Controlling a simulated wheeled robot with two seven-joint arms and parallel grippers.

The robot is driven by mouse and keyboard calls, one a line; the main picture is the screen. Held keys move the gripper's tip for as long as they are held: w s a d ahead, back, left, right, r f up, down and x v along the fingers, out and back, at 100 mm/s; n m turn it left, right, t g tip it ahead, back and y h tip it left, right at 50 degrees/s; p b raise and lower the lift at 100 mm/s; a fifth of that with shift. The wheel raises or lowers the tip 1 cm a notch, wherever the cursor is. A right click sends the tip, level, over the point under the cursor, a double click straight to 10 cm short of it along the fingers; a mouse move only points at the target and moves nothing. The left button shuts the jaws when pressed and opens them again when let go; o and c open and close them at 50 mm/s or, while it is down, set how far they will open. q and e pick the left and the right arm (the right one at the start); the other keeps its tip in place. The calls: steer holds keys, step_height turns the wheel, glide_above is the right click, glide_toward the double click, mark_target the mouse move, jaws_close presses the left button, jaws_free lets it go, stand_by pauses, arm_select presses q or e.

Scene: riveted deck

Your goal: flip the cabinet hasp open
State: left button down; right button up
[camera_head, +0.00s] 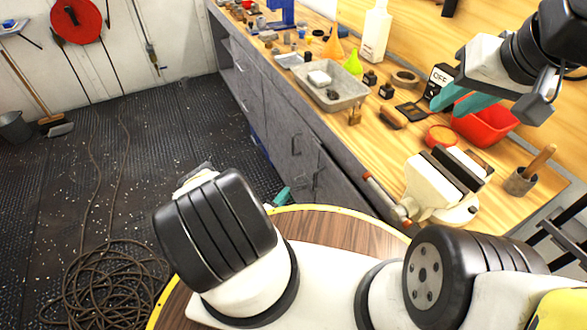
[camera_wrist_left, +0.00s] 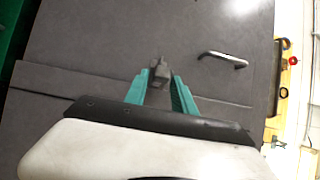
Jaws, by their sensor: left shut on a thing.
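The hasp (camera_wrist_left: 159,68) is a small dark grey metal piece on the grey cabinet front, seen in the left wrist view at the seam between two panels. My left gripper (camera_wrist_left: 160,78) has its teal fingers closed on either side of it. In the head view only a teal fingertip of my left gripper (camera_head: 283,196) shows beside the cabinet (camera_head: 270,118); my arm hides the rest, and I cannot make out the hasp there. My right gripper (camera_head: 468,101) hangs over the workbench at the upper right, its teal fingers apart and empty.
A bar handle (camera_wrist_left: 222,60) is on the cabinet front right of the hasp. The wooden bench (camera_head: 395,160) carries a metal tray (camera_head: 345,98), a red bin (camera_head: 490,128) and a vise (camera_head: 435,185). A coiled cable (camera_head: 105,285) lies on the dark floor.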

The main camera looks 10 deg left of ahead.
arm_select(q)
steer(key=shift+s+d+f, duration=0.15)
steer(key=shift+s+d, duration=0.05)
steer(key=shift+d, duration=0.35)
steer(key=c, duration=1.2)
jaws_free()
steer(key=shift+c, duration=0.2)
steer(key=shift+w+a, duration=0.15)
steer(key=v, duration=0.7)
steer(key=shift+s+a, duration=0.15)
steer(key=shift+s, duration=0.2)
